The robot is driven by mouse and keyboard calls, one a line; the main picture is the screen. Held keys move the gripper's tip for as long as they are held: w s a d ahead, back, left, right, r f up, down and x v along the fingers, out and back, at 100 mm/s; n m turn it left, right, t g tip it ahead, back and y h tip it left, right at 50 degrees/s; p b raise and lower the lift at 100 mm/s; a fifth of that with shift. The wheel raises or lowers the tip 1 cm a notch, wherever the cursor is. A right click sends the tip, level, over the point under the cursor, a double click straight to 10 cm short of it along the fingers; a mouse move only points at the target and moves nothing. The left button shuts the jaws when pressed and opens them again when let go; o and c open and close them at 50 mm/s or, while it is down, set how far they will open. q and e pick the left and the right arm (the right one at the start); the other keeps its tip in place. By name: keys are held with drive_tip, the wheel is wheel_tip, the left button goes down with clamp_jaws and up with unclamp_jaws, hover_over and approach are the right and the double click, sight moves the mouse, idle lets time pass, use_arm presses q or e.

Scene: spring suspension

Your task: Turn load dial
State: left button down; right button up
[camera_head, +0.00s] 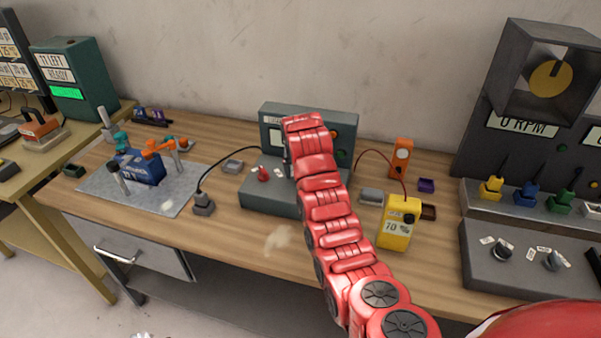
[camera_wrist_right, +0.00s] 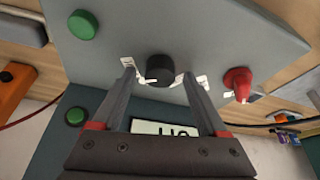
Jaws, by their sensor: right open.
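A round black dial (camera_wrist_right: 158,77) with a white pointer sits on the sloped grey panel of the control box (camera_wrist_right: 190,25), with small white labels around it that I cannot read. In the right wrist view my right gripper (camera_wrist_right: 158,72) is open, with one finger to each side of the dial. I cannot tell whether the fingers touch it. In the head view the grey control box (camera_head: 255,197) stands mid-bench, and my red right arm hides the dial and the gripper. My left gripper is not in view.
A red knob (camera_wrist_right: 237,82) and a green button (camera_wrist_right: 82,25) flank the dial on the panel. A yellow meter (camera_head: 398,225) and an orange device (camera_head: 401,157) stand right of the box. A metal plate (camera_head: 175,197) with a blue device lies left.

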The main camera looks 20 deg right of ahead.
drive_tip(key=shift+s+r, duration=0.1)
drive_tip(key=shift+r, duration=0.1)
drive_tip(key=v, duration=0.3)
drive_tip(key=shift+b, duration=0.35)
drive_tip(key=p+v, duration=0.2)
drive_tip(key=shift+r, duration=0.45)
drive_tip(key=p+v, duration=1.1)
drive_tip(key=p, duration=0.3)
